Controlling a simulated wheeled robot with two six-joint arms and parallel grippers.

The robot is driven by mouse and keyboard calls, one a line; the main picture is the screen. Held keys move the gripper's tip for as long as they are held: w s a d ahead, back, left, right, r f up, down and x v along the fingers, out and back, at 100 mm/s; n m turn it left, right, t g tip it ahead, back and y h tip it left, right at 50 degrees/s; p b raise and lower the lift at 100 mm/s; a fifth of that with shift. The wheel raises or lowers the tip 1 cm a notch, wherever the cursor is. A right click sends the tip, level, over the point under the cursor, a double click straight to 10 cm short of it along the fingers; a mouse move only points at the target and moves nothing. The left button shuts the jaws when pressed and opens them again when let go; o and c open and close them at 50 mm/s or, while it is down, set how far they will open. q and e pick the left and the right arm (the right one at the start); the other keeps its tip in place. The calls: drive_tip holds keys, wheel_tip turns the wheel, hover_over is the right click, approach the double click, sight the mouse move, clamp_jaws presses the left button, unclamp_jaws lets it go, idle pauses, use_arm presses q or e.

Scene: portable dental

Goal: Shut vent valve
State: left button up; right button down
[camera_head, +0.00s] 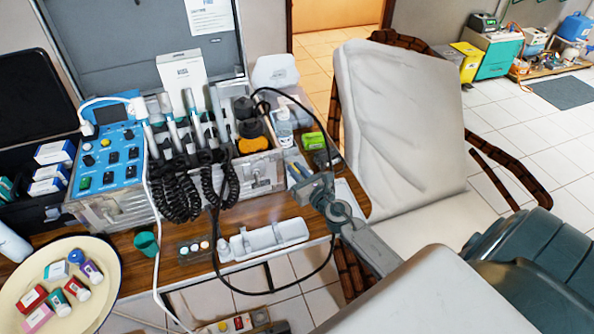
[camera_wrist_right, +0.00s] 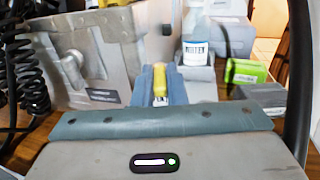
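My right gripper (camera_head: 300,172) is at the front right corner of the metal dental case, its arm coming in from the lower right. In the right wrist view its two blue fingers (camera_wrist_right: 161,90) stand close on either side of a small yellow piece (camera_wrist_right: 160,80). The yellow piece looks like a handle, perhaps the vent valve's. I cannot tell whether the fingers press on it. The rest of the valve is hidden behind the gripper. The metal case (camera_head: 262,176) carries a blue control panel (camera_head: 108,158). My left gripper is not in view.
A bottle (camera_wrist_right: 195,38) and a green box (camera_wrist_right: 246,72) stand close beyond my right gripper. A black hose (camera_head: 331,225) loops around it. A white tray (camera_head: 268,238) and a green cup (camera_head: 147,243) are on the wooden table. A dental chair (camera_head: 395,130) stands at the right.

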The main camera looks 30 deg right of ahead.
drive_tip(key=shift+a+r+m+h+p, duration=0.2)
drive_tip(key=shift+m+h+p, duration=0.1)
drive_tip(key=shift+h+p, duration=0.25)
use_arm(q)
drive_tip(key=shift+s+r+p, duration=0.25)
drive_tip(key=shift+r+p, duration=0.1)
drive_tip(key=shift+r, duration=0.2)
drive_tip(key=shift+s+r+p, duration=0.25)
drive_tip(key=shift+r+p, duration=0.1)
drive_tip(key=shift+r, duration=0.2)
use_arm(e)
drive_tip(key=m+h, duration=0.2)
drive_tip(key=h, duration=0.1)
drive_tip(key=shift+a+f+g, duration=0.15)
drive_tip(key=shift+a+g, duration=0.15)
drive_tip(key=c, duration=1.5)
unclamp_jaws()
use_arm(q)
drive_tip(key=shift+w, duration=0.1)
use_arm(e)
drive_tip(key=shift+o, duration=0.2)
